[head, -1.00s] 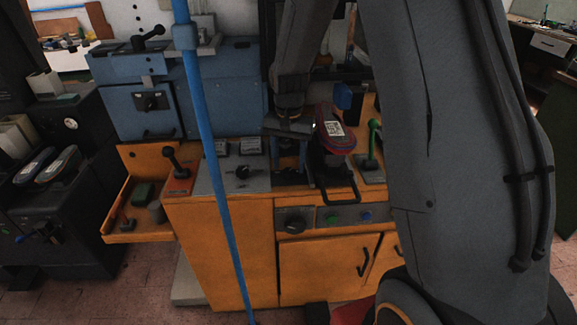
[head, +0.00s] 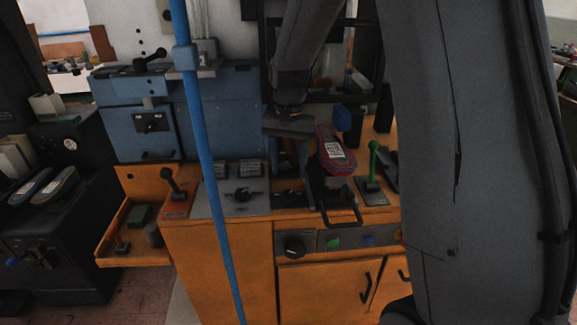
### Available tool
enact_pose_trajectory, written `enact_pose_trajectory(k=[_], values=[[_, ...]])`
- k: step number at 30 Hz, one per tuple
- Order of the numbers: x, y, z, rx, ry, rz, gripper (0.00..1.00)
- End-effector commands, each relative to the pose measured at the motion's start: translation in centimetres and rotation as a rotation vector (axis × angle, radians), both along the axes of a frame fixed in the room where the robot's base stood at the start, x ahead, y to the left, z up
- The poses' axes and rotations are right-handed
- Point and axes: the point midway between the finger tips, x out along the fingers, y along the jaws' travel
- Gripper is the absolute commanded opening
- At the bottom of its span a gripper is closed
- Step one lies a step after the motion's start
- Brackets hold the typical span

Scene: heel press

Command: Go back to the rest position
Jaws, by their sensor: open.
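My gripper (head: 291,124) is at the end of my dark arm, in front of the press, left of the shoe sole. Its jaws are open, though the fingertips are small and dark in this view. A shoe sole (head: 335,150) with a red edge and a white label sits on the press's black fixture, beside my gripper and apart from it as far as I can tell. My large arm link covers the right part of the picture.
The orange press cabinet (head: 225,262) carries levers, including a green one (head: 373,160). A blue pole (head: 211,165) stands in front. A blue machine (head: 150,115) is behind. At left, more soles (head: 52,186) lie on a dark machine. An orange side tray (head: 128,262) juts left.

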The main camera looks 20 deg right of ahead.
Motion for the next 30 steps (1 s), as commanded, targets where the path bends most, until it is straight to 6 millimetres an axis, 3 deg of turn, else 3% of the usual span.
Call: enact_pose_trajectory(k=[5,8,11,18,21,24,30], values=[[-0.2,0.0,0.0,-0.001,-0.001,0.005,0.51],[-2.1,0.0,0.2,-0.001,-0.01,0.054,0.51],[-5.5,0.0,0.3,-0.002,-0.029,0.147,0.51],[-15.5,0.1,-0.2,-0.018,-0.085,0.418,0.51],[-18.3,0.1,-0.6,-0.025,-0.098,0.493,0.51],[-19.9,0.2,-0.9,-0.029,-0.105,0.536,0.51],[-20.4,0.2,-1.0,-0.031,-0.107,0.551,0.51]])
